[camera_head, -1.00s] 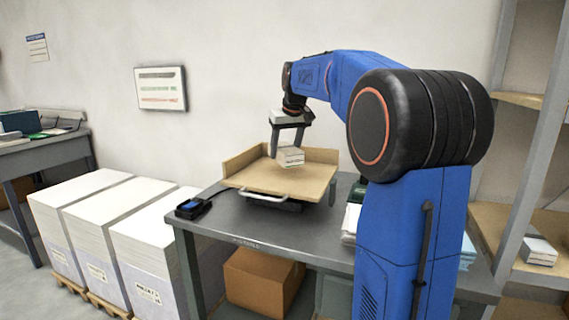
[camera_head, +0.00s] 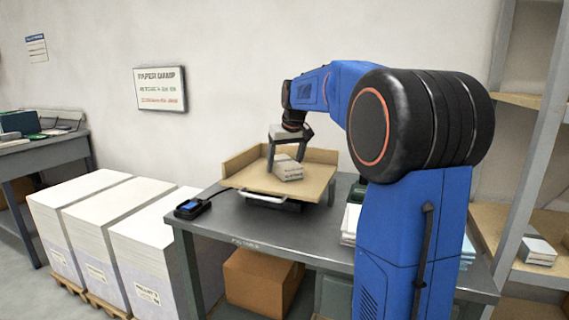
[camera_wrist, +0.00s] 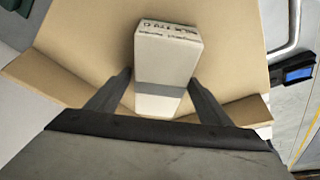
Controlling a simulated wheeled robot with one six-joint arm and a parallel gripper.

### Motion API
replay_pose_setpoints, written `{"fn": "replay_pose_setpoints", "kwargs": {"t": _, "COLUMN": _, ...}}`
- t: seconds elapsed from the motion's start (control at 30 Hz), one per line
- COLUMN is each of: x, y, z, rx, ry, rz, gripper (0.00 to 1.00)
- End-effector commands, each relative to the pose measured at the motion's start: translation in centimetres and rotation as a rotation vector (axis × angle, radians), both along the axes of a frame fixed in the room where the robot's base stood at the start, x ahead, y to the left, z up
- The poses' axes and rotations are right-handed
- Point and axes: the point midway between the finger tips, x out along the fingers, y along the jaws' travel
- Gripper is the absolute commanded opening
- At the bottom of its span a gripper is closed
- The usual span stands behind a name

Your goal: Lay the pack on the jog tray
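The pack (camera_head: 290,172) is a small pale block with a grey band and dark print on one end. It is at the bare floor of the tan jog tray (camera_head: 256,178) and looks tilted; I cannot tell whether it rests flat. My gripper (camera_head: 287,160) is above the tray with its fingers spread on either side of the pack. In the wrist view the pack (camera_wrist: 165,62) lies between and beyond the fingertips (camera_wrist: 160,78), with a thin gap at the left finger. The right finger overlaps or nearly touches the pack's edge.
The tray has raised walls at the back and left, and a metal handle (camera_head: 268,196) in front. A small device with a blue screen (camera_head: 192,207) sits left on the grey table (camera_head: 240,226).

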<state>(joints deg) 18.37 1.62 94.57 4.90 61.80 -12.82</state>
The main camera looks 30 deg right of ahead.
Motion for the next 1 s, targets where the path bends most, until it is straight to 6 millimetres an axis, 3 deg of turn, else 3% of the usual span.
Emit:
{"fn": "replay_pose_setpoints", "kwargs": {"t": 0.37, "x": -0.2, "y": 0.0, "z": 1.0, "rx": -0.001, "ry": -0.003, "rz": 0.0, "gripper": 0.73}}
{"fn": "replay_pose_setpoints", "kwargs": {"t": 0.8, "x": -3.2, "y": 0.4, "z": 8.3, "rx": -0.001, "ry": -0.003, "rz": 0.0, "gripper": 0.73}}
{"fn": "replay_pose_setpoints", "kwargs": {"t": 1.0, "x": -4.2, "y": 0.5, "z": 10.5, "rx": 0.0, "ry": -0.002, "rz": 0.0, "gripper": 0.73}}
